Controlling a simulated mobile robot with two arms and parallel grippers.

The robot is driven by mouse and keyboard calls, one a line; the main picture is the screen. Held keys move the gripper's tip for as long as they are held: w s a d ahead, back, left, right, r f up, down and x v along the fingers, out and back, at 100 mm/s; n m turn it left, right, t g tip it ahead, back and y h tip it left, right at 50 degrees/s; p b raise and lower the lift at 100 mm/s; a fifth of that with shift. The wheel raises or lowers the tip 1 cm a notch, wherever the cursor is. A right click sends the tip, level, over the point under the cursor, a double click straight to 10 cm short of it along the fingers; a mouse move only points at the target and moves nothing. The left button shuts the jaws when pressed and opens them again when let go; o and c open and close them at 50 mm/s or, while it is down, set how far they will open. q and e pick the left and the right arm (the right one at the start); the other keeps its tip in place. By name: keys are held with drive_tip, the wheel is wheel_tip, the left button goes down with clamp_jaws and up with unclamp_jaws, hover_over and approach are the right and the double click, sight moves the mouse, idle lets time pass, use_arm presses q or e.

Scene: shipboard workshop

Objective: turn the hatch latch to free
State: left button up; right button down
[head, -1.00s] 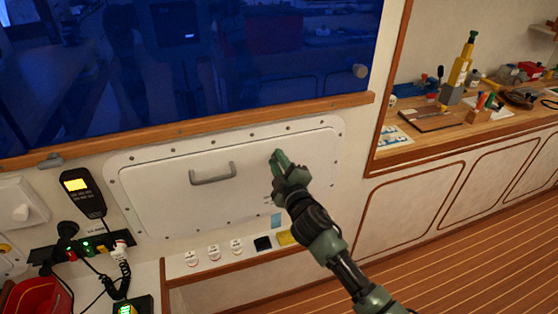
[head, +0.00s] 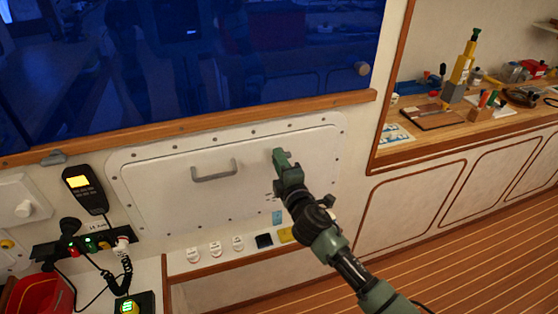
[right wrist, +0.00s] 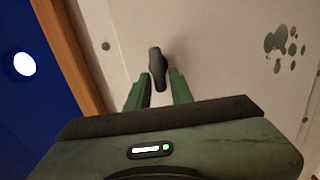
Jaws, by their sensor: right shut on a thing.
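The white hatch (head: 160,195) is a bolted panel below the blue window, with a grey bar handle (head: 214,172). The latch (right wrist: 155,64) is a small dark elongated knob in the right wrist view, with its lower end between my fingers. My right gripper (head: 283,158) is at the upper right part of the hatch, and it also shows in the right wrist view (right wrist: 156,88). It is shut on the latch. In the head view the gripper hides the latch. My left gripper is out of view.
A wooden ledge (head: 200,128) runs above the hatch. A handset (head: 86,188) with a coiled cord hangs at left, above a red bin (head: 38,292). A workbench with tools (head: 470,125) stands at right. The floor at lower right is clear.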

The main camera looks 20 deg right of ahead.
drive_tip(key=c, duration=1.4)
unclamp_jaws()
drive_tip(key=shift+c, duration=0.2)
drive_tip(key=s+b, duration=0.1)
drive_tip(key=s, duration=0.6)
drive_tip(key=shift+s+d, duration=0.15)
drive_tip(key=shift+s, duration=0.25)
